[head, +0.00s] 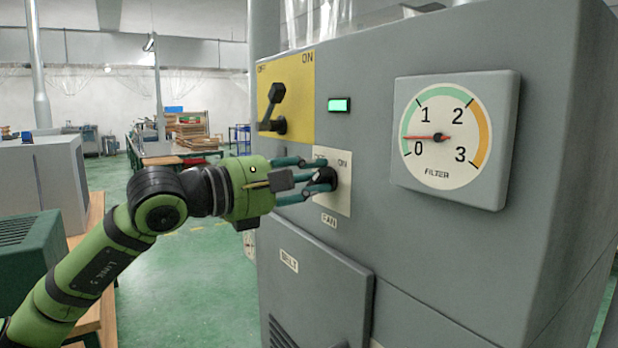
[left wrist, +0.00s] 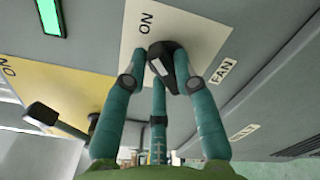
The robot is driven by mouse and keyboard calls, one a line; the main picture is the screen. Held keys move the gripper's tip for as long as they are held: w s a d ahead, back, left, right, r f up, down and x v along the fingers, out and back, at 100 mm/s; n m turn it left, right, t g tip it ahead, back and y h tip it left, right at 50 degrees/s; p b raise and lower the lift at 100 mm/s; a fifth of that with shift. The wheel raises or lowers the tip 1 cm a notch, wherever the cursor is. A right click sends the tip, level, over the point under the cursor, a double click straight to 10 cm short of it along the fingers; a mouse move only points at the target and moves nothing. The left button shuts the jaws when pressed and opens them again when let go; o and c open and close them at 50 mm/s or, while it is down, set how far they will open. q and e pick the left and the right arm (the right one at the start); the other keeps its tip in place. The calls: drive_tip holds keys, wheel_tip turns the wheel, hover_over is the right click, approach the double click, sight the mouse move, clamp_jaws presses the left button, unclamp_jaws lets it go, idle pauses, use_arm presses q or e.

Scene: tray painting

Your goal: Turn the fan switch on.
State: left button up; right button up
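The fan switch (head: 331,177) is a black rotary knob on a cream plate (head: 342,196), with the label FAN below it and ON at its upper right. A second label at the plate's upper left is partly covered by a finger. My left gripper (head: 318,179) reaches in from the left, its teal fingers around the knob. In the left wrist view, the knob (left wrist: 168,62) with a white mark sits between the fingertips (left wrist: 163,84), which appear to touch its sides. I cannot tell for sure where the knob points. My right gripper is not in view.
A yellow plate (head: 297,75) with a black lever (head: 272,103) is above the fan switch, beside a lit green lamp (head: 339,105). A filter gauge (head: 455,138) juts out at the right, its needle near 0. A panel labelled BELT (head: 318,290) is below.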

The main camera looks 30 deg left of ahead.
use_arm(q)
drive_tip(key=shift+o, duration=0.4)
drive_tip(key=shift+s, duration=0.1)
drive_tip(key=shift+v, duration=0.85)
drive_tip(key=v, duration=1)
drive_tip(key=shift+f, duration=0.1)
